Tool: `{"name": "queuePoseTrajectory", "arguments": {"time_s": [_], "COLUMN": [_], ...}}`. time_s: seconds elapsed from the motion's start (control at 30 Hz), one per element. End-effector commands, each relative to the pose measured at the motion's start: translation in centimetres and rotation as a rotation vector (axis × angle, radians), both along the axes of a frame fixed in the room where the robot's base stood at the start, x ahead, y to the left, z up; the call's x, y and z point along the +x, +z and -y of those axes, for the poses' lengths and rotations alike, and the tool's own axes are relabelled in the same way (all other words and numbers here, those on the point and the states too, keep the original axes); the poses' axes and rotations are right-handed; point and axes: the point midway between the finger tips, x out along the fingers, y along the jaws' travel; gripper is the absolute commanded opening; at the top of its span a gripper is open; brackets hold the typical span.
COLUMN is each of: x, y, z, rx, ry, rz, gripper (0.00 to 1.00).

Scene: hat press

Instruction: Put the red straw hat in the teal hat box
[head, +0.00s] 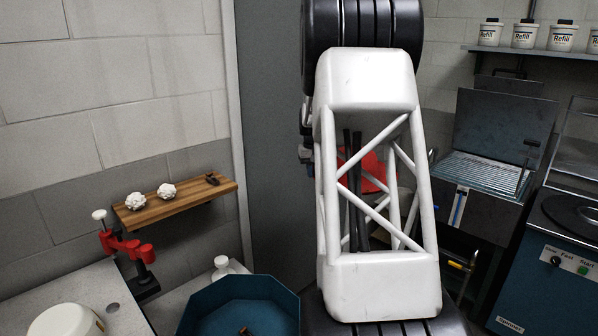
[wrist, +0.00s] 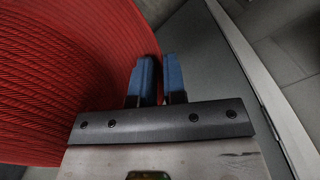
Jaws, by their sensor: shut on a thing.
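The red straw hat fills the left side of the wrist view (wrist: 70,75), its woven ridges close to the camera. In the head view only part of the red hat (head: 372,170) shows, through and behind the white frame of my arm. My gripper (wrist: 157,75), with blue fingertips, is shut on the hat's edge; the exact contact is partly hidden. The hat box, dark teal, eight-sided and open at the top, stands at the bottom of the head view (head: 203,308), left of my arm and apart from the hat. A small brownish thing shows inside it.
A wooden shelf (head: 180,199) with white crumpled balls is on the left wall. A red clamp-like tool (head: 125,245) and a white round container (head: 66,322) are at lower left. A dark press machine (head: 490,160) and a blue machine (head: 550,275) stand at right.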

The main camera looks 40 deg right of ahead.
Motion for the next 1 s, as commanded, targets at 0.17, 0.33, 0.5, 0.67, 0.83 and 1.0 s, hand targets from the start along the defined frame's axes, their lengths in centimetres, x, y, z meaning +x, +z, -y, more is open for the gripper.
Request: {"name": "queuePoseTrajectory", "arguments": {"time_s": [0.17, 0.33, 0.5, 0.67, 0.83, 1.0], "x": [-1.4, -2.4, -2.7, -3.1, -3.8, -4.9], "y": [-0.6, -1.7, -2.6, -3.7, -5.3, -7.3], "z": [1.8, 1.6, 0.2, -1.6, -4.3, -7.6], "rx": [0.0, 0.0, -0.001, 0.001, 0.0, 0.001], "ry": [-0.033, 0.026, 0.122, 0.234, 0.411, 0.626], "rz": [0.0, 0.0, 0.001, -0.001, 0.0, -0.001], "gripper": [0.0, 0.0, 0.0, 0.0, 0.0, 0.0]}}
